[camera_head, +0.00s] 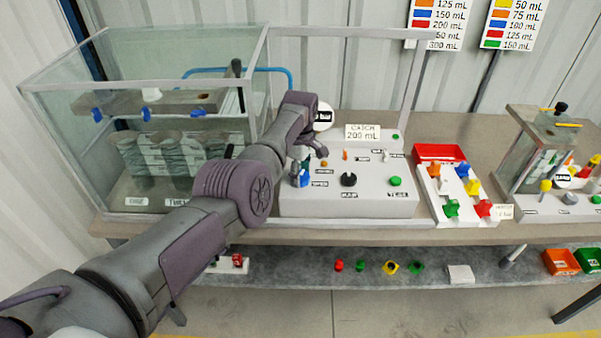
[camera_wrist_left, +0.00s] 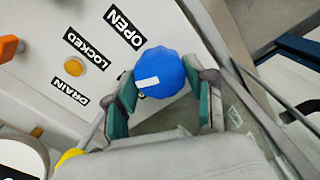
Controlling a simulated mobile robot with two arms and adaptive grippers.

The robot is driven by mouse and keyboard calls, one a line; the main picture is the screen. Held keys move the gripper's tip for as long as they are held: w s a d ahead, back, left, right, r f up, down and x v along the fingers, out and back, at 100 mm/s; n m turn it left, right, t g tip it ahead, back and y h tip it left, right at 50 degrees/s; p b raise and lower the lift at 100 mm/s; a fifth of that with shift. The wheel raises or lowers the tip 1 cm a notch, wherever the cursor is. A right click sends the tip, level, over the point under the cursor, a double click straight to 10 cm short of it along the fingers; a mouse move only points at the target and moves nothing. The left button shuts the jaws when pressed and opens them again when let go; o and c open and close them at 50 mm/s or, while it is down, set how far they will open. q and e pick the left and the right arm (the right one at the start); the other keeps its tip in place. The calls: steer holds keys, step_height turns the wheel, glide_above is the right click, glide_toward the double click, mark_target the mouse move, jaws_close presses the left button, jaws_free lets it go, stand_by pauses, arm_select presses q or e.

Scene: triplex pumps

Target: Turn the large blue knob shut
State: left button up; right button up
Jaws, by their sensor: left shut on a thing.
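The large blue knob (camera_wrist_left: 160,73) sits on the white control panel, with a white mark on its face. Labels reading OPEN, LOCKED and DRAIN are on the panel near it. In the head view the blue knob (camera_head: 304,180) shows small at the left end of the panel (camera_head: 350,203), partly covered by my gripper. My left gripper (camera_head: 302,167) is at the knob. In the left wrist view my left gripper (camera_wrist_left: 165,98) has its two green-padded fingers on either side of the knob, shut on it. My right gripper is not in view.
A glass tank (camera_head: 180,120) stands left of the panel. A black knob (camera_head: 348,180) and a green button (camera_head: 395,181) are on the panel. A red tray (camera_head: 440,152) and a white board with coloured knobs lie to the right. A shelf runs below.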

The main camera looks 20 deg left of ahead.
arm_select(q)
steer(key=n, duration=0.4)
steer(key=shift+n, duration=0.3)
stand_by(0.5)
steer(key=o, duration=1.2)
steer(key=shift+c, duration=0.2)
steer(key=shift+r, duration=0.15)
step_height(320, 180, up, 12)
